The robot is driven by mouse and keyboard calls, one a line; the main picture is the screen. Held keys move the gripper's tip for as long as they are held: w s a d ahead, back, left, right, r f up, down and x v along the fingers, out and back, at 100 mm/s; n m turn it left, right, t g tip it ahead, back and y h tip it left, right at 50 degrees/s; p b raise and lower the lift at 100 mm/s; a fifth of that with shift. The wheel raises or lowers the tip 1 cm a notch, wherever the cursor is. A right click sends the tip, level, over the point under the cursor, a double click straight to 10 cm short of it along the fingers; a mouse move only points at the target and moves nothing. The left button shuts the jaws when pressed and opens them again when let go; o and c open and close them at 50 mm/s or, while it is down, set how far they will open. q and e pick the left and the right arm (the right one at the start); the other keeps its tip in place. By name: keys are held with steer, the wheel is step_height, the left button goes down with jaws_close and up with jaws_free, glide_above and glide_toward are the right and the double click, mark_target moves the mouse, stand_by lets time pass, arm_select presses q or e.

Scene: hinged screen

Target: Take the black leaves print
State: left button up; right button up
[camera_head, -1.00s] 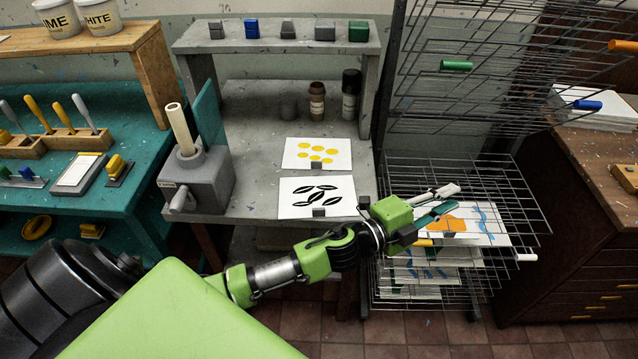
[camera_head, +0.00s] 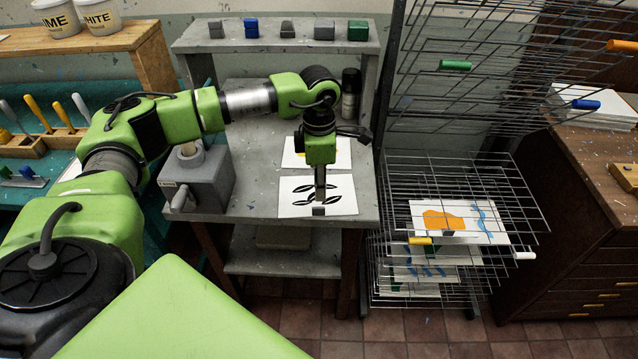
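The black leaves print (camera_head: 290,208) is a white sheet with black leaf shapes, lying flat on the grey bench. My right gripper is out of view.
A yellow-dot print (camera_head: 343,153) lies behind, mostly hidden by my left gripper. To the right stands a wire rack (camera_head: 520,195) with an orange and blue print (camera_head: 488,225) on a shelf. A grey block with a crank (camera_head: 200,175) stands left of the prints.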

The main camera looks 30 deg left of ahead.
mark_target(318, 208)
arm_select(q)
steer(key=shift+a, duration=0.3)
step_height(318, 208, down, 8)
steer(key=b, duration=0.5)
steer(key=shift+d+f, duration=0.1)
steer(key=shift+f, duration=0.1)
steer(key=shift+r+p, duration=0.3)
steer(key=shift+r, duration=0.05)
jaws_close()
